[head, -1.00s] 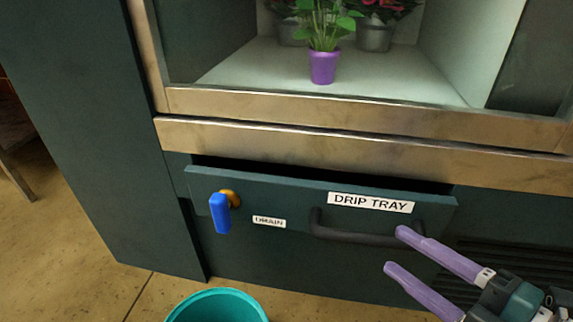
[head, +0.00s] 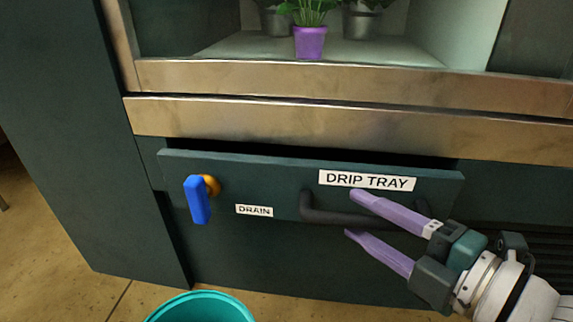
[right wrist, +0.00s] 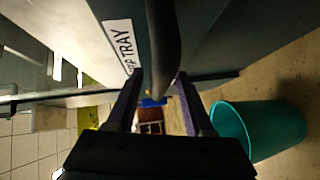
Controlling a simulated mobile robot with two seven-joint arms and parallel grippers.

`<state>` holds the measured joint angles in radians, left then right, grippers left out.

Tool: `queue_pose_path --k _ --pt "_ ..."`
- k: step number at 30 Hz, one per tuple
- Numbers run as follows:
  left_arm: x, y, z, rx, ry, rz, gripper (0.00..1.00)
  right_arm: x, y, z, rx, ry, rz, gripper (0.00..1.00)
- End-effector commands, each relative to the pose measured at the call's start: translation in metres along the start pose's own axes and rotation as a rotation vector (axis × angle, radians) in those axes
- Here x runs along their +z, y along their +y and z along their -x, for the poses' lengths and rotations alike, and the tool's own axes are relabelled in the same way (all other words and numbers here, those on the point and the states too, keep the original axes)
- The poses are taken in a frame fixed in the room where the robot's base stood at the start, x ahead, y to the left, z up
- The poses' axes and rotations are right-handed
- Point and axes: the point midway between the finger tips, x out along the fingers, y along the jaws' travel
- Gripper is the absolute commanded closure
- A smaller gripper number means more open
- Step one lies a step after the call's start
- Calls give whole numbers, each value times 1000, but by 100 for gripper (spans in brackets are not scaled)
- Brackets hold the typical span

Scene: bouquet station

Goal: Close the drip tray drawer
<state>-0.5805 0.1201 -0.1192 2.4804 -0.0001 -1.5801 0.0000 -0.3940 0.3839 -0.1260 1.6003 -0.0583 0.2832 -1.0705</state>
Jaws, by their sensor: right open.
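The drip tray drawer (head: 285,175) is a dark green front with a white DRIP TRAY label (head: 367,180). It stands partly out, with a dark gap along its top edge. Its dark bar handle (head: 322,214) is below the label. My right gripper (head: 350,213) is open at the handle, its purple fingers pointing left, one above and one below the bar. In the right wrist view the handle (right wrist: 164,45) runs down toward the space between the fingers (right wrist: 160,105). I cannot tell whether they touch it. My left gripper is not in view.
A blue drain valve lever (head: 198,200) hangs at the drawer's left, beside a DRAIN label (head: 254,211). A teal bucket (head: 200,308) stands on the floor below; it also shows in the right wrist view (right wrist: 268,128). A purple pot (head: 310,42) stands in the cabinet above.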

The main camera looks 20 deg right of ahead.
Motion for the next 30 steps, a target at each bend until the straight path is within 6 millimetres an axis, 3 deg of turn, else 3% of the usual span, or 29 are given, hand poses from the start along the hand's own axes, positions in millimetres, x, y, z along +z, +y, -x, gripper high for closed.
queue_pose_path --k 6,19,30 --pt "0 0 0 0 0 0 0 0 0 0 0 0 0 50" --pt "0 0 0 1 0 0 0 0 0 0 0 0 0 98" --pt "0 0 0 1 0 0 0 0 1 0 1 1 -1 100"
